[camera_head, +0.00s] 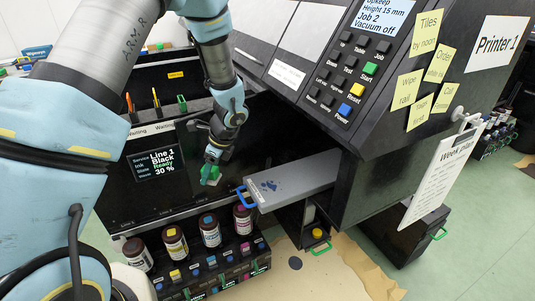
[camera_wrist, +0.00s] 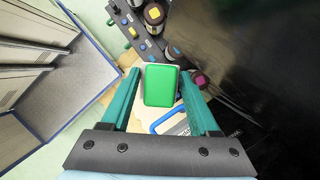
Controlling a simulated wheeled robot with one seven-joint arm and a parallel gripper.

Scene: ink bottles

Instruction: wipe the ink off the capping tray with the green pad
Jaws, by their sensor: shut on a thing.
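The capping tray (camera_head: 305,178) is a grey slab pulled out of the printer, with a blue loop handle (camera_head: 245,196) at its left end. Dark blue ink blots lie on its top near the handle. My gripper (camera_head: 212,164) is to the left of the tray, above the bottle row, apart from the tray. It is shut on the green pad (camera_head: 210,174). In the wrist view the green pad (camera_wrist: 160,86) sits between the two teal fingers, and the blue handle (camera_wrist: 163,122) shows below it; most of the tray is hidden there.
Several brown ink bottles (camera_head: 176,242) with coloured marks stand in a row below my gripper. The printer's button panel (camera_head: 345,75) overhangs behind the tray. A black screen unit (camera_head: 155,170) is at the left. An open bay with a yellow-topped item (camera_head: 317,233) is under the tray.

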